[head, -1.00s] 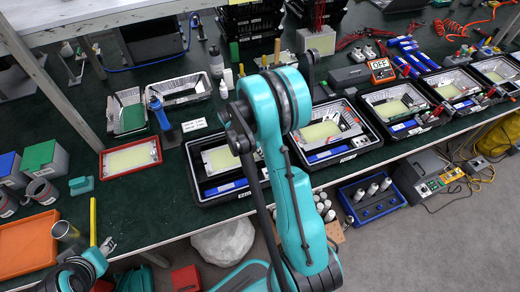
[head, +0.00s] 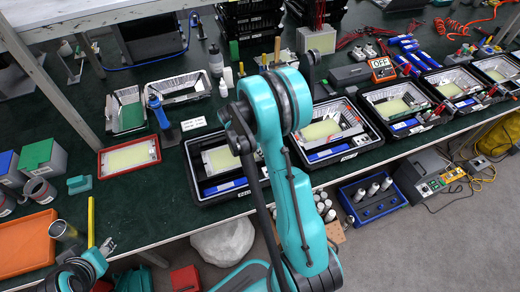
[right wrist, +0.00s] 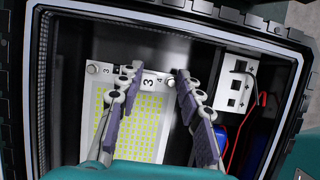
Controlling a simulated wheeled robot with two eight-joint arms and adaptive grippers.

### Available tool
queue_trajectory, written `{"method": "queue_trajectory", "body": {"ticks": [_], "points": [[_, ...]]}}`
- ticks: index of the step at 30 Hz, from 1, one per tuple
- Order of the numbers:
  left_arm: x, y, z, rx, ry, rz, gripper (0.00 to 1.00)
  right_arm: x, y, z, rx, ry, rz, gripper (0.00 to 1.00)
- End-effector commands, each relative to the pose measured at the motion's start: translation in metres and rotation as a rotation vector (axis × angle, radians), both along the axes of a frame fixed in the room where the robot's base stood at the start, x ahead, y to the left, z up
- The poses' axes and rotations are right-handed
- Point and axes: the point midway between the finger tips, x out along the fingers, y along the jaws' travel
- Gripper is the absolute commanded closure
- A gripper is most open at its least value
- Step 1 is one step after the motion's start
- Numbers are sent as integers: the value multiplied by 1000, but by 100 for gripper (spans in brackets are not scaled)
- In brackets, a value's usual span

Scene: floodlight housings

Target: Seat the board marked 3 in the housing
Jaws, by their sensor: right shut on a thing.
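The board marked 3 (right wrist: 138,120) is a pale panel with a yellow-green dot grid and a white end tab bearing the 3. In the right wrist view it lies inside the black housing (right wrist: 268,42), beside printed marks 2 and 4; I cannot tell if it rests fully flat. My right gripper (right wrist: 158,82) has its fingers either side of the tab and is shut on the board. In the head view, my right arm partly covers the housing (head: 207,198) and hides that gripper. My left gripper (head: 106,247) is at the lower left, away from the housing; its opening is unclear.
A white connector block (right wrist: 236,85) with red and blue wires sits right of the board inside the housing. A red tray (head: 103,170) with a pale panel stands left of the housing. Another housing (head: 350,156) stands close on the right.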

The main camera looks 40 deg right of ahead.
Motion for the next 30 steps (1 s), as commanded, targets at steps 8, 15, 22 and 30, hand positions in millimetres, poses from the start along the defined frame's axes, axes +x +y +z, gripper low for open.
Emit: {"method": "queue_trajectory", "body": {"ticks": [8,15,22,30], "points": [[0,0,-7,0,0,0,60,0,0,-8,0,0,0,98],[0,0,-13,0,0,0,60,0,0,-14,0,0,0,98],[0,0,-13,0,0,0,60,0,0,-14,0,0,0,40],[0,0,-13,0,0,0,60,0,0,-13,0,1,0,40]]}}
